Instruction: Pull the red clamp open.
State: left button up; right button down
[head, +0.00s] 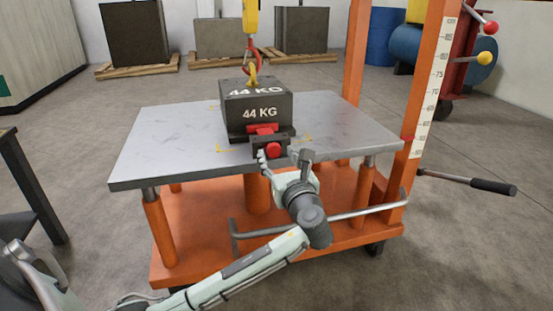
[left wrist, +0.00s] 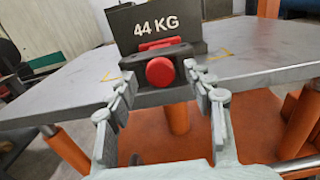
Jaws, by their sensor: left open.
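The red clamp (head: 273,149) sits at the front foot of a dark block marked 44 KG (head: 256,107). Its round red knob (left wrist: 160,71) faces me in the left wrist view, with a red bar (left wrist: 160,44) behind it on a dark bracket. My left gripper (head: 284,160) is just in front of the clamp. In the left wrist view its open fingers (left wrist: 158,82) stand apart on either side of the knob. I cannot tell whether either finger touches the bracket. My right gripper is not in view.
The block stands on a grey steel lift table (head: 160,135) with an orange frame (head: 230,262). A yellow hook (head: 251,75) hangs at the block's top. An orange post (head: 425,90) with a scale rises at right. Open floor lies around the table.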

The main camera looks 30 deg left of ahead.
pick_arm(q)
jog(key=shift+w+a, duration=0.4)
jog(key=shift+a, duration=0.1)
